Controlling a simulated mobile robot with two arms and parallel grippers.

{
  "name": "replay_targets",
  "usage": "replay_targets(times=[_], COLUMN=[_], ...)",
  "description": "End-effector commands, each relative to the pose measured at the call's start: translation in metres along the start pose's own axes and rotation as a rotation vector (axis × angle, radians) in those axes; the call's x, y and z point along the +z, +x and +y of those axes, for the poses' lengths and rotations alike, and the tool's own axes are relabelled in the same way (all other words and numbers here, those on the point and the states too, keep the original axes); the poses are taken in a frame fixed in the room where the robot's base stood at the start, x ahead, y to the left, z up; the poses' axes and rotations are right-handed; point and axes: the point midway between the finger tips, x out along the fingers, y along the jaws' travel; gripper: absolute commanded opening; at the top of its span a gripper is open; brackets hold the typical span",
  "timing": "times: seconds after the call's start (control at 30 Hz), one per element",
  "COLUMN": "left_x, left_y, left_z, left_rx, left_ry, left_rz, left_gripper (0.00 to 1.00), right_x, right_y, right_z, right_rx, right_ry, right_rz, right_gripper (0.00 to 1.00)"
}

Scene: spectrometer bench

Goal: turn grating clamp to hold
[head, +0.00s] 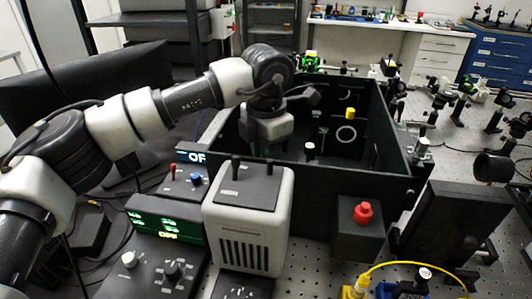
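My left arm reaches in from the left over the open black box (365,178). My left gripper (266,148) points down inside the box's near left part, and its fingertips are mostly hidden behind the white vented housing, so its opening does not show. Inside the box stand a small black post with a pale top (310,151), a ring-shaped mount (346,135) and a yellow knob (349,113). I cannot tell which of these, if any, is the grating clamp; it may be hidden by the arm or wall. My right gripper is out of view.
The white vented housing (249,225) stands against the box's near side. Control units with an "OFF" display (166,236) are left of it. A red knob (363,212) sits on a black block in front. A yellow cable (420,265) and a dark panel (455,225) are at right.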

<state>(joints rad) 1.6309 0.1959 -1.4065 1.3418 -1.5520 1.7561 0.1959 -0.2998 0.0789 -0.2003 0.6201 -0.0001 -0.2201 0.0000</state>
Motion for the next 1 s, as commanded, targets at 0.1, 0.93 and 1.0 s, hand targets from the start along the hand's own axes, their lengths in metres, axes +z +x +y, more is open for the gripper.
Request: replay_targets(times=[0.1, 0.93, 1.0], left_x=[0.0005, 0.0002, 0.0002], left_y=[-0.0023, -0.0013, -0.001], left_z=[0.0006, 0.0004, 0.0003], left_rx=[0.002, 0.001, 0.001], left_ry=[0.024, 0.04, 0.04], left_rz=[-0.005, -0.002, -0.002], left_gripper=[0.0, 0.48, 0.48], right_x=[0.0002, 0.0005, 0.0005], right_y=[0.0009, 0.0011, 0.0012], right_z=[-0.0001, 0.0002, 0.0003], right_rx=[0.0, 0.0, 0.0], right_ry=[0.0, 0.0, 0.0], right_rz=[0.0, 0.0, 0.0], right_gripper=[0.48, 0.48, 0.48])
